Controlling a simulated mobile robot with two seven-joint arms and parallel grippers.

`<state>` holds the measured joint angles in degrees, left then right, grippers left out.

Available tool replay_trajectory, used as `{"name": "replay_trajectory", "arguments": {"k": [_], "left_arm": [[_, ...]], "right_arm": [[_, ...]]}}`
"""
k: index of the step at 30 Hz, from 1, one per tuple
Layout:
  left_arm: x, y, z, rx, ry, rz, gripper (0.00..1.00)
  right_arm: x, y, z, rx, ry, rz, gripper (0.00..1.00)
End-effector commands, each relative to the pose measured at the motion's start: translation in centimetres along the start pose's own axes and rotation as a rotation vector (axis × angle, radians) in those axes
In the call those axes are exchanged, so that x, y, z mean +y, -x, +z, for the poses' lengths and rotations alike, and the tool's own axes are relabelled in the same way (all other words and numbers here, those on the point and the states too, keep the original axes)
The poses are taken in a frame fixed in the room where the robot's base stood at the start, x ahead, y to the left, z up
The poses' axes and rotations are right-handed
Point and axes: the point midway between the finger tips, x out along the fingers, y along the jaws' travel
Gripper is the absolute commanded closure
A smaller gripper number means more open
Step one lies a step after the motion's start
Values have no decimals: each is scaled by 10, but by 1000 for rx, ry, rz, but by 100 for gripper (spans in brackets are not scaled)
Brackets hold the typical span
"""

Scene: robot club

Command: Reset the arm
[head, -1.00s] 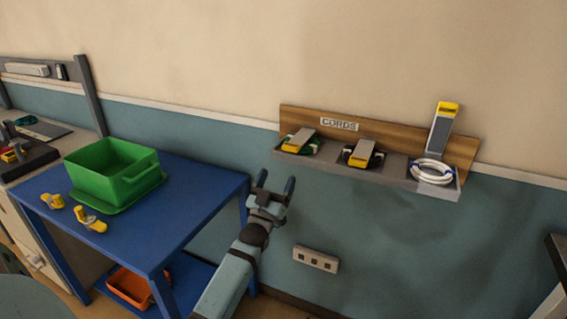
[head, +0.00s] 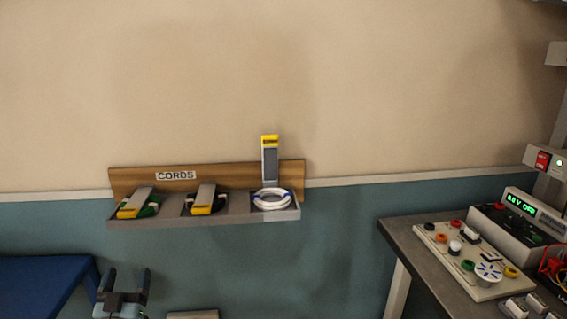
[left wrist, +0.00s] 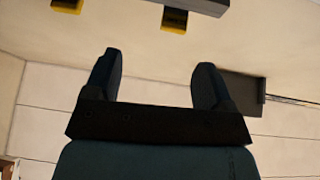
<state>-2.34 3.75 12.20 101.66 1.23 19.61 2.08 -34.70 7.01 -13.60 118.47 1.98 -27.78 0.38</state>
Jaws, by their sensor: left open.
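My left gripper (head: 124,284) is at the lower left of the head view, below the cord shelf and beside the blue table. Its two dark fingers are apart with nothing between them. The left wrist view also shows these open fingers (left wrist: 155,82), empty, with wall behind them. My right gripper is in neither view.
The cord shelf (head: 231,209) on the wall holds a white coiled cord (head: 271,199) and other cords under yellow-ended clips; one clip (head: 270,160) stands upright. The blue table (head: 38,285) is at left. A grey bench (head: 425,262) with electronics is at right.

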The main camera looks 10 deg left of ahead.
Motion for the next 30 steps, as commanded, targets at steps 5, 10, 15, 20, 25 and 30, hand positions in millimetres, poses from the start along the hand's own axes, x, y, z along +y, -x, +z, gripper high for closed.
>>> {"name": "replay_trajectory", "arguments": {"k": [5, 10, 15, 20, 25, 30], "left_arm": [[68, 96, 46, -356, 25, 149, 23], [127, 203, 66, -689, 49, 288, 23], [168, 298, 63, -953, 69, 400, 23], [191, 354, 35, -1127, 79, 480, 23], [185, 329, -3, -1108, 61, 478, 23], [180, 308, -42, -1096, 44, 481, 23]], "right_arm": [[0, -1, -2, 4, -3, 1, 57], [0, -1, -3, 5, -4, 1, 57], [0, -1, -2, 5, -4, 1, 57], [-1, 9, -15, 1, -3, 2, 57], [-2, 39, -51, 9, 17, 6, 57], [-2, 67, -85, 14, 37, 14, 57]]}}
